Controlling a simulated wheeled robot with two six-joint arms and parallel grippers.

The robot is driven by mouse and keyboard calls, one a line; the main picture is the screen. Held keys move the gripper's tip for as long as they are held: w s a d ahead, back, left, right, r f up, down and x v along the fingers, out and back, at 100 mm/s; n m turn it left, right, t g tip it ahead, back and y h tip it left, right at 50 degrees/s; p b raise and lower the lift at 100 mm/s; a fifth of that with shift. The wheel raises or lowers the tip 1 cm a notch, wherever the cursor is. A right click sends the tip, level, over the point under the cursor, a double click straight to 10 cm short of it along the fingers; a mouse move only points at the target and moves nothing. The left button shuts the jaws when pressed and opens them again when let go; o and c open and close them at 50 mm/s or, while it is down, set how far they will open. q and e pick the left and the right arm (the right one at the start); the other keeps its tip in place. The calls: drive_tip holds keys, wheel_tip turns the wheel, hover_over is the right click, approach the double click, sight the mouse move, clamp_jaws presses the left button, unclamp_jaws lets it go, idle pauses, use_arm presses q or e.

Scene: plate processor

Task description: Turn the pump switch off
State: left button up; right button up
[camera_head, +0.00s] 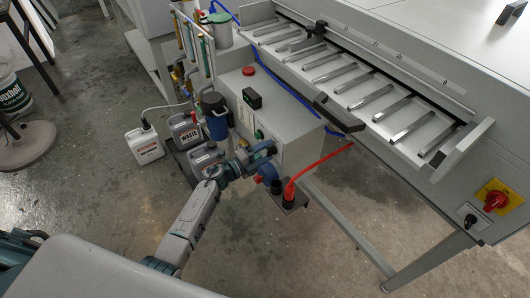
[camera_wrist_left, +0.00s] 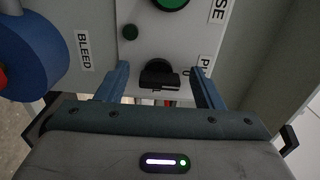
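The pump switch (camera_wrist_left: 160,74) is a black rotary knob on a light panel, beside a partly covered label starting "PU" in the left wrist view. Its handle looks roughly crosswise in that view. My left gripper (camera_wrist_left: 161,86) is open, with one blue finger on each side of the knob and visible gaps between. In the head view my left gripper (camera_head: 268,151) is at the front of the grey control box (camera_head: 285,110) and hides the knob. Whether the fingers touch the panel cannot be told. My right gripper is not in view.
A red hose (camera_head: 318,164) is right of the gripper. Jugs (camera_head: 145,145) stand left. A red-yellow switch (camera_head: 495,200) is far right.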

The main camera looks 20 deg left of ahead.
use_arm(q)
drive_tip(key=v, duration=1)
drive_tip(key=shift+s+a+b, duration=0.3)
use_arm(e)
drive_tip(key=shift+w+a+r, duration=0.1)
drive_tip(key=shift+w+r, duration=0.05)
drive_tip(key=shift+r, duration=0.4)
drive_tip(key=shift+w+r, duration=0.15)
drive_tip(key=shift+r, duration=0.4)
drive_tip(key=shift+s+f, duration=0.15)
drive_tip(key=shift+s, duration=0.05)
